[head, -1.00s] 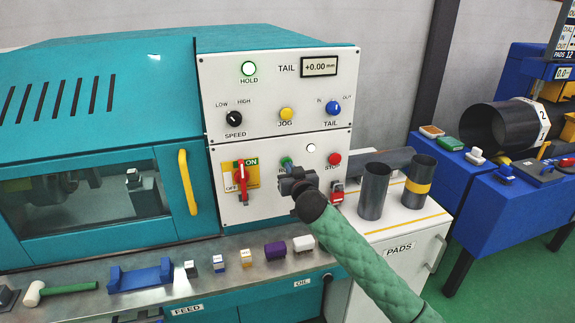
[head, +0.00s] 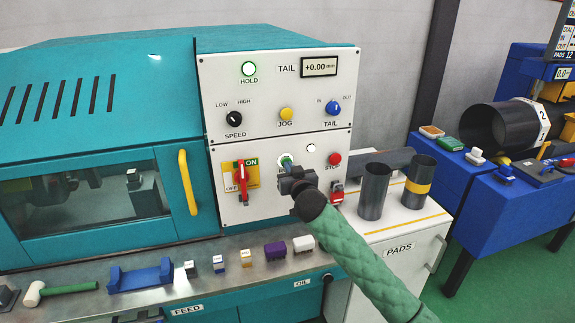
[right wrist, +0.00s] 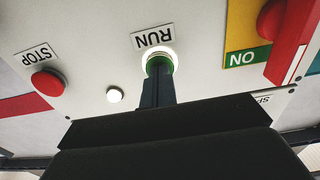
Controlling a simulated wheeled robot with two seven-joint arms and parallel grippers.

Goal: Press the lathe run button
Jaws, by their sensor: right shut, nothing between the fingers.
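The green RUN button (head: 286,160) is on the white lower control panel of the teal lathe (head: 110,95). In the right wrist view the RUN button (right wrist: 160,60) has a bright white ring around it. My right gripper (head: 289,171) is shut and empty. In the right wrist view its dark fingertips (right wrist: 157,78) are right at the button and overlap its lower part; they appear to touch it. The RUN label above it reads upside down there. My left gripper is not in view.
The red STOP button (head: 334,159) and a white lamp (head: 311,148) are right of RUN. A red rotary switch (head: 241,181) on a yellow plate is left of it. Two dark cylinders (head: 373,192) stand on the white PADS cabinet. Small blocks lie along the lathe's front ledge.

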